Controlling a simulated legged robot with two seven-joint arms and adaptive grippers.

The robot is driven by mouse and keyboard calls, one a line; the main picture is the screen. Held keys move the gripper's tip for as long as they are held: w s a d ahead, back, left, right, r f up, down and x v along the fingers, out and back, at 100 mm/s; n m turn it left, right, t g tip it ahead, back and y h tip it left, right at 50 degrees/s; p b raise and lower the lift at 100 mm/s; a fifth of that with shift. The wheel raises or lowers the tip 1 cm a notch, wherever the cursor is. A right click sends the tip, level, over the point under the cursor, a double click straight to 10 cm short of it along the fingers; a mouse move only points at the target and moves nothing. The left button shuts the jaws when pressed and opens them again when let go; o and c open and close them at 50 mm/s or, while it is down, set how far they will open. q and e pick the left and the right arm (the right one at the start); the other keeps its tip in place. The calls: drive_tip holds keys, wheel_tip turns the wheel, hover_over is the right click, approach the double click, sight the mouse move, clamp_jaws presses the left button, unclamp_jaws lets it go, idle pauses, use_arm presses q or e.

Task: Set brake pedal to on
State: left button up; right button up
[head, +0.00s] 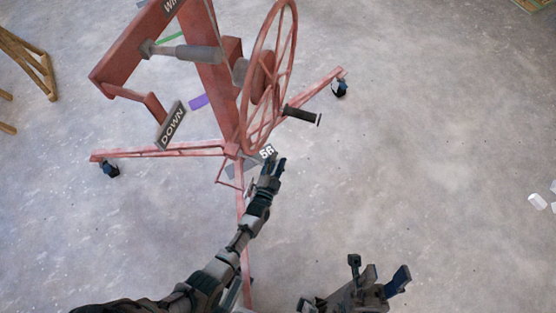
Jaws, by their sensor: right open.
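The red panel lift (222,95) stands on the concrete floor with a large red handwheel (289,60). My right gripper (378,278) is open and empty at the bottom, away from the lift.
A dark crank handle (303,115) sticks out from the handwheel. Lift legs end in casters (339,89). A wooden trestle (30,60) stands far left. The floor at right is largely clear.

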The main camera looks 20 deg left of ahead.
use_arm(q)
drive_tip(key=shift+s, duration=0.15)
drive_tip(key=s, duration=1.1)
drive_tip(key=shift+s+d, duration=0.25)
drive_tip(key=shift+s, duration=0.1)
